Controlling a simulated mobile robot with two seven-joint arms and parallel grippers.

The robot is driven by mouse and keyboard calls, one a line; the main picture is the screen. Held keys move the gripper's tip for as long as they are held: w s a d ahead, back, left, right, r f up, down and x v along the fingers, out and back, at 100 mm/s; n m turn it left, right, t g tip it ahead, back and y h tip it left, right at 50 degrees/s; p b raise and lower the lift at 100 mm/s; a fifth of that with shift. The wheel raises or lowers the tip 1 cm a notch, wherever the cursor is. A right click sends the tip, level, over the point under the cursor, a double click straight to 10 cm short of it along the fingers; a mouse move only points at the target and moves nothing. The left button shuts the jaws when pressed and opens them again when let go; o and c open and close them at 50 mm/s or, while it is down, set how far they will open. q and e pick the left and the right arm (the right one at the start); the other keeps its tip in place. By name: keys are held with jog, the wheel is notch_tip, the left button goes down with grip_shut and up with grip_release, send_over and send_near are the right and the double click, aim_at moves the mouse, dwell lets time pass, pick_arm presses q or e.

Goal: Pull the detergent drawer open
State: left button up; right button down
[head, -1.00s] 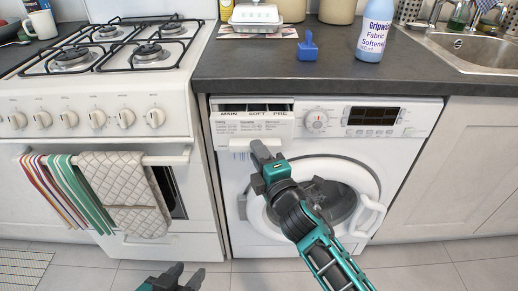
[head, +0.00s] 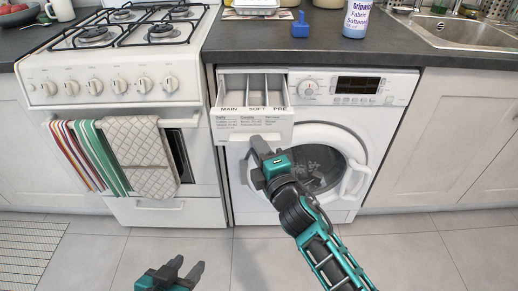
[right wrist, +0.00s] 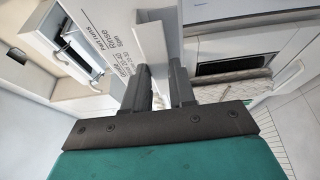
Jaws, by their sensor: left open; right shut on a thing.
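The detergent drawer (head: 252,124) of the washer (head: 350,118) is pulled out, and its compartments marked MAIN, SOFT and PRE show from above. My right gripper (head: 256,145) is at the lower part of the drawer front. In the right wrist view, its two fingers (right wrist: 160,80) are shut on the drawer's white handle (right wrist: 152,42), with the printed front beside them. The fingers hide part of the handle in the head view. My left gripper (head: 188,268) is open and empty, low over the floor in front of the stove.
The stove (head: 120,80) with striped and quilted towels (head: 137,150) stands left of the washer. The round washer door (head: 325,165) is behind my right arm. A blue brush (head: 300,27) and a softener bottle (head: 357,18) stand on the counter. The floor in front is clear.

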jog(key=shift+d+f, duration=0.1)
jog(key=shift+f, duration=0.3)
jog(key=c, duration=1.2)
grip_release()
pick_arm(q)
jog(key=shift+w+d+r, duration=0.1)
jog(key=shift+w+r, duration=0.1)
jog(key=shift+w, duration=0.2)
pick_arm(e)
jog(key=shift+o, duration=1)
jog(key=shift+r, duration=0.15)
pick_arm(q)
jog(key=shift+s+r+p, duration=0.2)
jog(key=shift+r+p, duration=0.5)
jog(key=shift+p, duration=0.15)
pick_arm(e)
jog(key=v, duration=1.3)
jog(key=shift+w, duration=0.1)
